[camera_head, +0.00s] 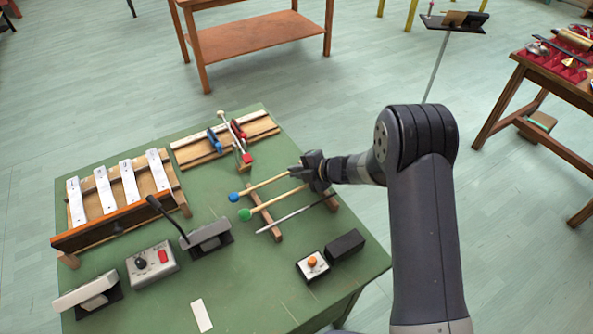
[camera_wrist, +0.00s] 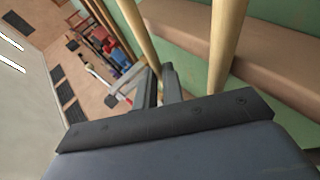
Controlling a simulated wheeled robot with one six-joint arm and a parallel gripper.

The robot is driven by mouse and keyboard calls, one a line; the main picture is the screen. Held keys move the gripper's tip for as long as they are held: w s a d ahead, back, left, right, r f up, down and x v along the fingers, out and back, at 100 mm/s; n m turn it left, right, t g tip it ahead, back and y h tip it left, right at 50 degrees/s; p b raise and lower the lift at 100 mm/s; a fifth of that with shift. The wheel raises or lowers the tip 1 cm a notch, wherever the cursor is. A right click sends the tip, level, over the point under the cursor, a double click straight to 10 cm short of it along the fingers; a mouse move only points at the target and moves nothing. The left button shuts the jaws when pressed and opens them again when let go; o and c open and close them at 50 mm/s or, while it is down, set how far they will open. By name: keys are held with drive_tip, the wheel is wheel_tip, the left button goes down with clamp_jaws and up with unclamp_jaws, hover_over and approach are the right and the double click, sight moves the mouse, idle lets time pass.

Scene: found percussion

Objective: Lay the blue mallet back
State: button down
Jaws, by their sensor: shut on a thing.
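The blue mallet, with a round blue head (camera_head: 233,197) and a pale wooden shaft, points left from my gripper (camera_head: 304,172). My gripper is shut on its shaft near the handle end. In the wrist view a wooden shaft (camera_wrist: 138,35) runs in between the fingers (camera_wrist: 160,88). The green mallet (camera_head: 245,214) lies beside it, nearer the camera, roughly parallel, across the wooden rest bars (camera_head: 276,231). Its shaft seems to be the second one in the wrist view (camera_wrist: 228,45). I cannot tell whether the blue mallet touches the bars.
A thin grey rod (camera_head: 285,221) lies beside the green mallet. On the green table (camera_head: 240,285) stand a metal-bar instrument (camera_head: 130,195), a wooden rack (camera_head: 195,150) with red and blue clamps, a grey box (camera_head: 152,264), a button box (camera_head: 312,264) and a black block (camera_head: 345,245).

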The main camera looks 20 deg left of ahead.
drive_tip(key=shift+s+f+b, duration=0.1)
drive_tip(key=shift+f+b, duration=0.2)
drive_tip(key=shift+f, duration=0.05)
idle(0.4)
drive_tip(key=c, duration=1.5)
unclamp_jaws()
drive_tip(key=shift+s+d+f, duration=0.1)
drive_tip(key=shift+f, duration=0.05)
drive_tip(key=shift+o, duration=0.2)
wheel_tip(320, 180, up, 15)
drive_tip(key=p, duration=1)
drive_tip(key=w+d+f+m+t+h+b, duration=0.3)
drive_tip(key=w+d+m, duration=0.15)
drive_tip(key=d, duration=0.25)
drive_tip(key=w+d+f+m+t+h+b, duration=0.2)
drive_tip(key=w+d+f+m+t+h, duration=0.15)
drive_tip(key=w+d, duration=0.3)
drive_tip(key=d+f+m+g+h+b, duration=0.1)
drive_tip(key=d+f+m+h, duration=0.1)
drive_tip(key=d, duration=0.4)
drive_tip(key=s+d+f+m+h+b, duration=0.1)
drive_tip(key=d+f+m+h+b, duration=0.1)
drive_tip(key=d+m, duration=0.3)
drive_tip(key=d+f+m+g+h+b, duration=0.1)
drive_tip(key=d+f+m+h, duration=0.1)
drive_tip(key=d, duration=0.5)
drive_tip(key=shift+s+m+g+h, duration=0.2)
drive_tip(key=shift+m+g+h, duration=0.15)
drive_tip(key=shift+m+h, duration=0.65)
